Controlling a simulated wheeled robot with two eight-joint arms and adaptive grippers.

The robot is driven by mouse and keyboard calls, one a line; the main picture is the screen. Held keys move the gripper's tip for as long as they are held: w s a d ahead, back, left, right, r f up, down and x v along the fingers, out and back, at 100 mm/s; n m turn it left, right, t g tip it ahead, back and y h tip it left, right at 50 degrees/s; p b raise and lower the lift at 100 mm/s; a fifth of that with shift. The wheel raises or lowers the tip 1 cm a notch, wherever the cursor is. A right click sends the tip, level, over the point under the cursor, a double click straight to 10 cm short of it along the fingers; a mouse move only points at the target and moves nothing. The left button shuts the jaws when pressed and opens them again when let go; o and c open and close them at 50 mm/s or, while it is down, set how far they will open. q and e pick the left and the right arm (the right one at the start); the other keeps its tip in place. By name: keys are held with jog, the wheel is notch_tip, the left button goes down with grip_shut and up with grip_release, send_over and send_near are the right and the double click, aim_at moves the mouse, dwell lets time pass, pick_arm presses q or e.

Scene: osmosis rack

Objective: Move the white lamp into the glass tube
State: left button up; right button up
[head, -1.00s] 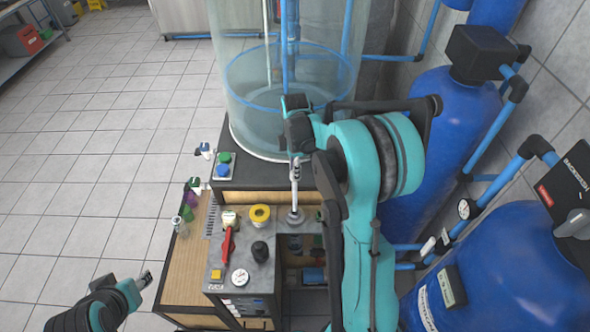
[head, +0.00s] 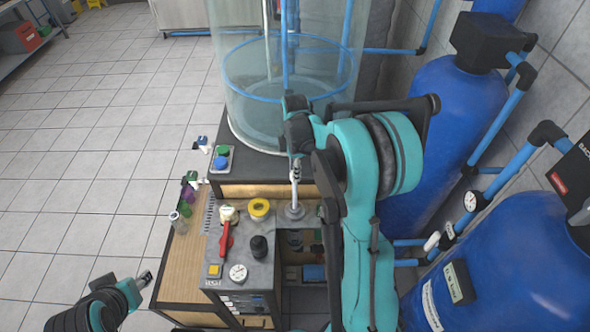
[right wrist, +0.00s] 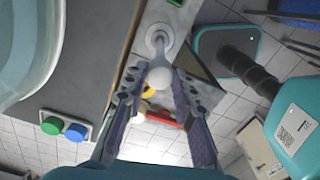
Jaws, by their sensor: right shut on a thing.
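My right gripper (head: 297,152) is above the dark-topped bench and shut on the white lamp (head: 294,178), a thin upright rod. In the right wrist view, the lamp's rounded white end (right wrist: 160,76) sits between the fingers of my right gripper (right wrist: 159,84). The rod runs down to a round grey fitting (head: 294,212) on the bench, which the wrist view also shows. The glass tube cannot be clearly told apart from the rod and fitting, so how far the lamp is inside cannot be seen. My left gripper (head: 145,279) is low at left, away from the bench; its fingers are too small to judge.
A large clear tank (head: 240,112) stands behind my right gripper. A yellow ring (head: 259,208), a red-handled valve (head: 227,237) and a black knob (head: 259,247) are left of the fitting. Blue tanks (head: 420,150) and pipes crowd the right.

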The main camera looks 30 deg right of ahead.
jog(key=b, duration=0.6)
send_over(295, 199)
notch_tip(295, 199, down, 7)
jog(key=shift+w+d, duration=0.25)
jog(key=shift+w, duration=0.2)
notch_tip(295, 199, down, 7)
jog(key=b, duration=0.6)
jog(key=shift+f, duration=0.1)
jog(key=shift+f+b, duration=1.2)
jog(key=shift+f, duration=0.05)
jog(key=o, duration=1.3)
jog(key=shift+o, duration=0.2)
jog(key=shift+r, duration=0.15)
